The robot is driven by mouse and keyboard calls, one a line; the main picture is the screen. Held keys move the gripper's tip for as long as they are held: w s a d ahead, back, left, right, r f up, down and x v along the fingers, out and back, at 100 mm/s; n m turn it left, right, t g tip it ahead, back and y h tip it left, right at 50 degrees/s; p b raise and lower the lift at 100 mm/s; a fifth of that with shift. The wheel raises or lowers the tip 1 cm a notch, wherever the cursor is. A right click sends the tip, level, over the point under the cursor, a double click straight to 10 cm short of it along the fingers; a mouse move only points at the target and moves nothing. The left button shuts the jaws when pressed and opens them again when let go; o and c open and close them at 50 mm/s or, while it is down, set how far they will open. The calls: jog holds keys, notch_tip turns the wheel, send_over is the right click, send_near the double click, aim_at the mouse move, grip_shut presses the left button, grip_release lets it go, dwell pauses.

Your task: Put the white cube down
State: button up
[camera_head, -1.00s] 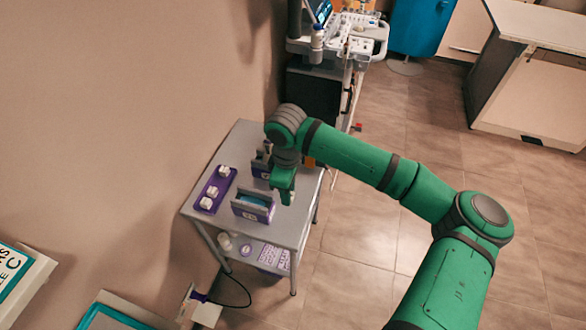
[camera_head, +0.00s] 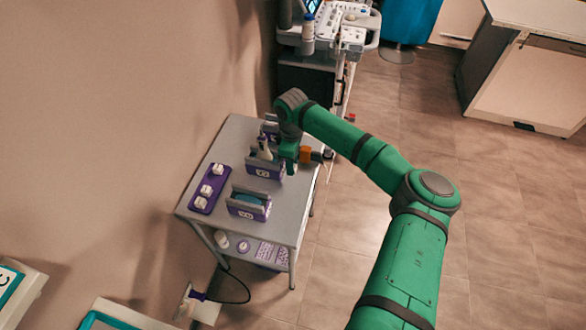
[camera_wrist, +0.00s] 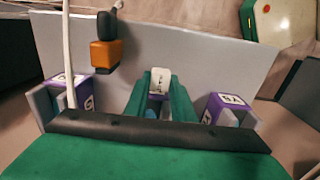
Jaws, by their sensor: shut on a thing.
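My gripper (camera_head: 290,165) is over the right side of the grey table, beside a purple-and-grey holder (camera_head: 264,168). In the wrist view its green fingers (camera_wrist: 160,86) are closed around a white cube (camera_wrist: 159,76) with dark marks on its face. A purple patch shows just below the cube between the fingers. The held cube is not clear in the head view, and I cannot tell whether it touches the tabletop (camera_head: 231,150).
A purple tray (camera_head: 211,187) with white cubes lies on the table's left side. Another purple holder (camera_head: 247,204) stands nearer. An orange-and-black object (camera_wrist: 105,55) is close by my gripper. Bare tabletop lies between tray and holders. A wheeled machine (camera_head: 340,40) stands behind the table.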

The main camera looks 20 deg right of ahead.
jog(key=shift+w+d+f, duration=0.25)
jog(key=shift+w+f, duration=0.15)
jog(key=shift+f, duration=1.8)
jog(key=shift+d, duration=0.1)
jog(key=shift+f, duration=0.1)
jog(key=o, duration=1)
notch_tip(320, 180, up, 12)
jog(key=shift+r, duration=0.15)
